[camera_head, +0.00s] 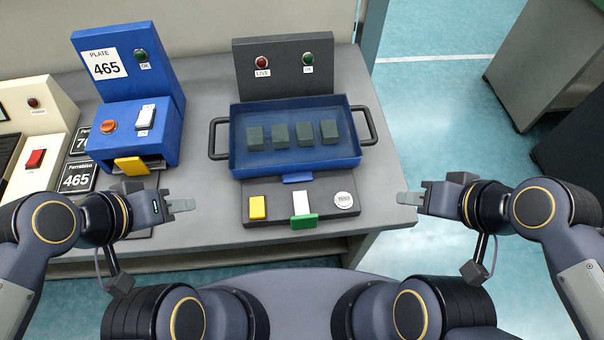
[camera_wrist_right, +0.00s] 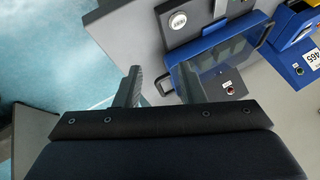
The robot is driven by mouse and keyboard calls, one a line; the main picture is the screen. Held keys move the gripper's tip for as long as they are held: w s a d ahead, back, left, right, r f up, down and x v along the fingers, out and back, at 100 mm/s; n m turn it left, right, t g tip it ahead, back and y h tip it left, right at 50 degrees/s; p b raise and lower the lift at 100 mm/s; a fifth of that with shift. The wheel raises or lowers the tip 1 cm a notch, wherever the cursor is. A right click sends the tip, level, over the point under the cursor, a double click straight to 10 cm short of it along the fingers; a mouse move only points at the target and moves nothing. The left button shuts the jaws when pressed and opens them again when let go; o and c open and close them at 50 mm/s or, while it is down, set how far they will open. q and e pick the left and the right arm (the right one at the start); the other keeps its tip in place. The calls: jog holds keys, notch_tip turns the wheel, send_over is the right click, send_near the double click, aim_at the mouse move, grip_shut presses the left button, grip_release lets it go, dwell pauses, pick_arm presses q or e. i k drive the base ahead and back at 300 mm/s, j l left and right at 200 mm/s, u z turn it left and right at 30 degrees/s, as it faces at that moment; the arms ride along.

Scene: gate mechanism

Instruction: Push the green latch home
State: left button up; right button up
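The green latch (camera_head: 304,221) sits at the front edge of the dark grey station in the head view, at the near end of a white strip (camera_head: 301,202). My right gripper (camera_head: 400,198) is to the right of the station, also apart from the latch. The right wrist view shows its two fingers spread with nothing between them (camera_wrist_right: 158,85). The latch does not show clearly in that view.
A blue tray (camera_head: 238,128) with several dark blocks and two side handles lies behind the latch. A yellow tab (camera_head: 257,208) and a round white button (camera_head: 344,200) flank it. A blue machine (camera_head: 128,90) stands left. The table (camera_head: 385,150) is bare to the right.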

aim_at(302, 219)
jog(key=k+j+z, duration=0.2)
jog(key=k, duration=0.2)
jog(key=k+j+z, duration=0.1)
jog(key=k+z, duration=0.15)
jog(key=k, duration=0.2)
